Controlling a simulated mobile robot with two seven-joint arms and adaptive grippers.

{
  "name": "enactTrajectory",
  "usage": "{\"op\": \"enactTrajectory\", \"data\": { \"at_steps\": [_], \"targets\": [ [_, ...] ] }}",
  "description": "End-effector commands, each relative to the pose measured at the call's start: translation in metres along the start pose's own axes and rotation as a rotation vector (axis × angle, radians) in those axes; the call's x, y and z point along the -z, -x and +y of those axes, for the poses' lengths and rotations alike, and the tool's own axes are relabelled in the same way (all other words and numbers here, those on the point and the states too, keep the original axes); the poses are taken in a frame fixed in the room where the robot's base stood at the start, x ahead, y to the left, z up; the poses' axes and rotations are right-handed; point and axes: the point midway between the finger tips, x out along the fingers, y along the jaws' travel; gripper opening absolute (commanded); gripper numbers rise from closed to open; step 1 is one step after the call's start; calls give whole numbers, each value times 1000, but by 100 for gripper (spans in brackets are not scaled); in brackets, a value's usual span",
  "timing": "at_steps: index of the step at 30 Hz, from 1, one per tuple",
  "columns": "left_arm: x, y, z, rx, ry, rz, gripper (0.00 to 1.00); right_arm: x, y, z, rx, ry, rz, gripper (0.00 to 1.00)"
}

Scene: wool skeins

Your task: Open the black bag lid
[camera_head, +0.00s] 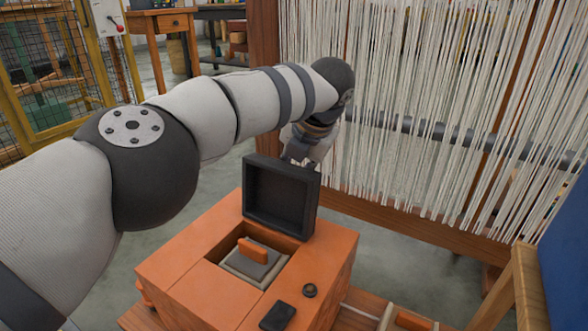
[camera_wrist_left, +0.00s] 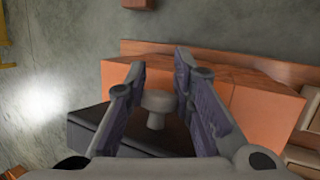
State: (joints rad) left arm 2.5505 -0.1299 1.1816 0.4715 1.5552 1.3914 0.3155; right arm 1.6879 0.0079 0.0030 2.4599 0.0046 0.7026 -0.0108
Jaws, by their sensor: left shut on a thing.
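The black lid (camera_head: 281,200) stands raised, roughly upright, at the back of an orange box (camera_head: 190,285), its hollow underside facing the head camera. No bag shape shows; the lid belongs to this box. Below it is a square opening with a grey block (camera_head: 252,267) and an orange upright piece (camera_head: 253,250) inside. My left gripper (camera_head: 300,152) is behind the lid's top edge, mostly hidden by it. In the left wrist view, the fingers (camera_wrist_left: 158,75) are on both sides of a pale grey knob (camera_wrist_left: 157,108) on the dark lid (camera_wrist_left: 90,125), shut on it. My right gripper is not seen.
A black pad (camera_head: 278,316) and a small dark knob (camera_head: 310,290) sit on the box top at front right. A loom with hanging white threads (camera_head: 440,110) stands close behind. A wooden frame (camera_head: 525,285) is at right. Grey floor (camera_head: 150,240) is clear at left.

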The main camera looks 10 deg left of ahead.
Motion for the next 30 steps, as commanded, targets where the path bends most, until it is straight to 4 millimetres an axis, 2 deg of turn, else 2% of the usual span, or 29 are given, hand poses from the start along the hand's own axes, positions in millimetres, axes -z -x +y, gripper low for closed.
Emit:
{"op": "enactTrajectory", "data": {
  "at_steps": [1, 26, 27, 29, 30],
  "targets": [
    [7, -8, -10, 15, -16, 20, 0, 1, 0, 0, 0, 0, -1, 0],
    [6, -8, -11, 15, -16, 19, 0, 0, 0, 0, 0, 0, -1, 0],
    [6, -8, -11, 15, -17, 19, 29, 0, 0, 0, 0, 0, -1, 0],
    [6, -8, -11, 15, -16, 20, 43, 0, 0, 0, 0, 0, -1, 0],
    [6, -8, -11, 15, -16, 20, 44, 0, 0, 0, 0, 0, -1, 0]
  ]
}}
